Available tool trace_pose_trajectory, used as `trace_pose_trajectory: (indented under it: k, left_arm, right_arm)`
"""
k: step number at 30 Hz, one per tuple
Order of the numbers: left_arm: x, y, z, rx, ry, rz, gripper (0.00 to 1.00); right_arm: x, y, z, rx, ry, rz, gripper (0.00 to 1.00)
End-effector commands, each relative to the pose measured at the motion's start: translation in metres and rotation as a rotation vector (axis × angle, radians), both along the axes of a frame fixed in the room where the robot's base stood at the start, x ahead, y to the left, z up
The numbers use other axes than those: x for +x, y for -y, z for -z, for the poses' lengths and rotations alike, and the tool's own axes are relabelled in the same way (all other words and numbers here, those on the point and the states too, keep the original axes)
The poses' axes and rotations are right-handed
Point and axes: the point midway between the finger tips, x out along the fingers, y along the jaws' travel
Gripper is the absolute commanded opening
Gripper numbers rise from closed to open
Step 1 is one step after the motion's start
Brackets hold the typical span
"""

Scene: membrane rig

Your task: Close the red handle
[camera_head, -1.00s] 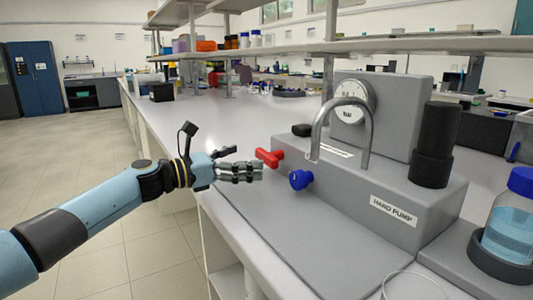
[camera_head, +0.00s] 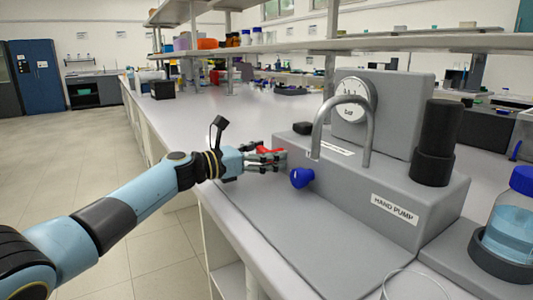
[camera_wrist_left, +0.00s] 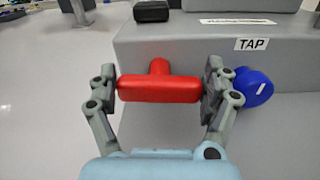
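The red handle (camera_wrist_left: 158,89) is a T-shaped bar on a short red stem, on the side of the grey hand pump block (camera_head: 390,196). In the left wrist view its bar lies crosswise between the two fingers of my left gripper (camera_wrist_left: 160,92). The fingers stand at the bar's two ends, very close to them; I cannot tell whether they touch. In the head view the left gripper (camera_head: 282,160) partly hides the red handle (camera_head: 268,150). My right gripper is in neither view.
A blue knob (camera_head: 301,177) sticks out of the block just right of my left gripper; it also shows in the wrist view (camera_wrist_left: 253,86). A curved metal pipe (camera_head: 318,125) and a gauge (camera_head: 355,99) stand above. The bench (camera_head: 225,120) behind is mostly clear.

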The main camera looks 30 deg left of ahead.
Motion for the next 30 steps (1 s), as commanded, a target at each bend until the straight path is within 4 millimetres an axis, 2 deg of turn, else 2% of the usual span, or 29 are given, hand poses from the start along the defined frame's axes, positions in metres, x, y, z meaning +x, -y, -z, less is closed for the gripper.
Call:
trace_pose_trajectory:
  k: [1,3,14,30]
  left_arm:
    - [0.0,0.0,0.0,0.0,0.0,0.0,0.57]
    - [0.0,0.0,0.0,0.0,0.0,0.0,0.51]
    - [-0.001,0.0,0.002,0.063,0.036,0.0,0.51]
    - [-0.003,0.004,0.007,0.456,0.267,0.001,0.51]
  right_arm:
    - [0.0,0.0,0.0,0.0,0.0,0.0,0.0]
    - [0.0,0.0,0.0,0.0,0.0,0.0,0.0]
    - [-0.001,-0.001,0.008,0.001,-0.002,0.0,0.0]
    - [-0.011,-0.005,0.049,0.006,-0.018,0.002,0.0]
